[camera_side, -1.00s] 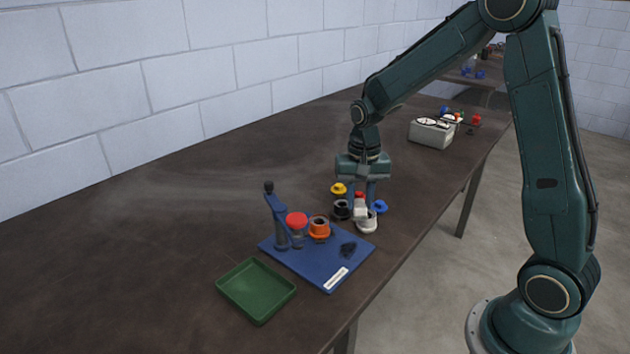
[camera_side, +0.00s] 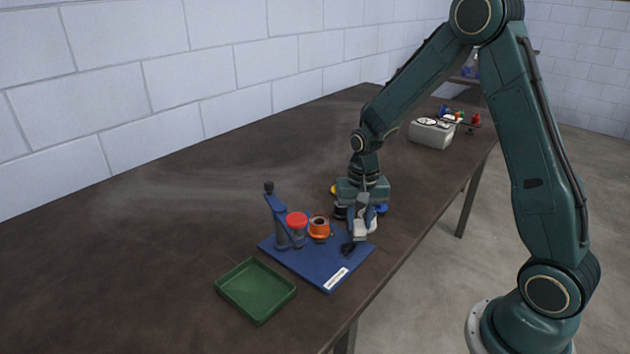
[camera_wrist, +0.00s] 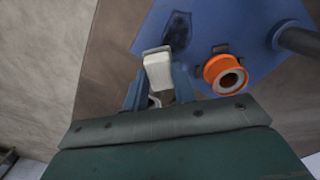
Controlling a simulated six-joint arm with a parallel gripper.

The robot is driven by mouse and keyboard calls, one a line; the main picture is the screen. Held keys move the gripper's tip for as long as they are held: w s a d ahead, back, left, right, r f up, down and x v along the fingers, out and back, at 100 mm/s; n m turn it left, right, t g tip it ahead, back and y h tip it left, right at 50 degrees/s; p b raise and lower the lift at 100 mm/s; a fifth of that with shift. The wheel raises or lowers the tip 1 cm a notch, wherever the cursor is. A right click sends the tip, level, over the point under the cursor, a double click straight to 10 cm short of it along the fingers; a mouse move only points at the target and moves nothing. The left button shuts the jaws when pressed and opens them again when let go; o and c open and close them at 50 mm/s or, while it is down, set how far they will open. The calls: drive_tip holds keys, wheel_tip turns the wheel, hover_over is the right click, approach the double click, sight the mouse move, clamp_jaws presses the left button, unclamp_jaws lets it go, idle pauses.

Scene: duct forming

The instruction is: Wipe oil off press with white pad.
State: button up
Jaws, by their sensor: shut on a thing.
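My gripper (camera_wrist: 157,88) is shut on the white pad (camera_wrist: 158,72), a pale block between its fingers in the wrist view. In the side view my gripper (camera_side: 362,222) is low over the right corner of the blue press plate (camera_side: 312,268). The pad is partly hidden by the fingers there. The dark oil patch (camera_wrist: 178,30) lies on the plate just beyond the pad in the wrist view. In the side view the oil (camera_side: 347,249) is just below and left of the fingertips. I cannot tell whether the pad touches the plate.
The press lever post (camera_side: 277,215), a red-topped part (camera_side: 297,221) and an orange ring (camera_side: 319,228) stand on the plate, left of my gripper. A green tray (camera_side: 256,291) is empty at the front. A grey box (camera_side: 431,134) stands farther back. The table's left side is clear.

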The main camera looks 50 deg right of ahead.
sight(355, 227)
wheel_tip(355, 227, down, 2)
drive_tip(key=shift+f, duration=0.1)
drive_tip(key=shift+a+f, duration=0.25)
drive_tip(key=shift+a, duration=0.5)
drive_tip(key=shift+c, duration=0.3)
drive_tip(key=shift+a, duration=3)
drive_tip(key=shift+d, duration=3.75)
drive_tip(key=shift+r, duration=4.2)
drive_tip(key=shift+w, duration=0.1)
